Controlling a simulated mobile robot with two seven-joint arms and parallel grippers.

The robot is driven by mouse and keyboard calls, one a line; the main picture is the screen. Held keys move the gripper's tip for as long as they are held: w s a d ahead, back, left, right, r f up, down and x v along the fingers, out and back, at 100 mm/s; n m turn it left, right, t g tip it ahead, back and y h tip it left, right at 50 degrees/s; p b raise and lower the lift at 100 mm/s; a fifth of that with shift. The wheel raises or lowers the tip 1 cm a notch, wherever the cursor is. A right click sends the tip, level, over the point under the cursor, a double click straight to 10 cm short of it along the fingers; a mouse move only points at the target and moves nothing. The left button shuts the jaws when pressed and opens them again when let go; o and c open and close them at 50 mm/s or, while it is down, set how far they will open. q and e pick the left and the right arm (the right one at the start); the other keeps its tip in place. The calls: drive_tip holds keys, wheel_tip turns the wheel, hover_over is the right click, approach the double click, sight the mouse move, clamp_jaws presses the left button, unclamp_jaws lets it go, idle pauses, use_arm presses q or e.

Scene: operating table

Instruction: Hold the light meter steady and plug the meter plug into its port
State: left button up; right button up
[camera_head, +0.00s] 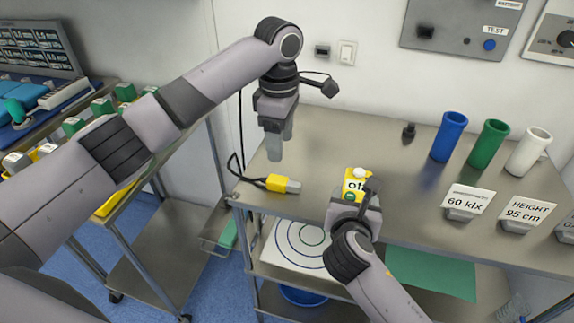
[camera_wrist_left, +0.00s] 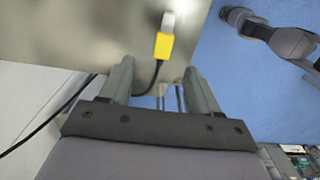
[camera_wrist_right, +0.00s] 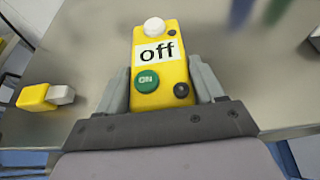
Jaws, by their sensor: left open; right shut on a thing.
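The light meter (camera_head: 357,184) is a yellow box with a white dome, an "off" label, a green ON button and a dark round port. In the right wrist view the meter (camera_wrist_right: 158,75) sits between the fingers of my right gripper (camera_wrist_right: 160,92), which is shut on it. The meter plug (camera_head: 278,184) is yellow with a pale grey tip and a black cable, lying on the table left of the meter. It also shows in the left wrist view (camera_wrist_left: 164,45). My left gripper (camera_head: 280,142) is open and empty, pointing down above the table behind the plug.
The steel table (camera_head: 320,150) is clear between plug and meter. Blue (camera_head: 448,136), green (camera_head: 488,143) and white (camera_head: 529,151) cups stand at the right, behind "60 klx" (camera_head: 465,202) and "HEIGHT 95 cm" (camera_head: 525,212) signs. A small black object (camera_head: 408,133) stands near the wall.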

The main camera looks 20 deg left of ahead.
use_arm(q)
hover_over(280, 179)
drive_tip(key=f, duration=0.4)
drive_tip(key=shift+w+f, duration=0.25)
drive_tip(key=shift+f, duration=0.15)
drive_tip(key=shift+s+f, duration=0.15)
drive_tip(key=shift+f, duration=1.2)
drive_tip(key=shift+s+f, duration=0.15)
drive_tip(key=shift+f, duration=1.15)
clamp_jaws()
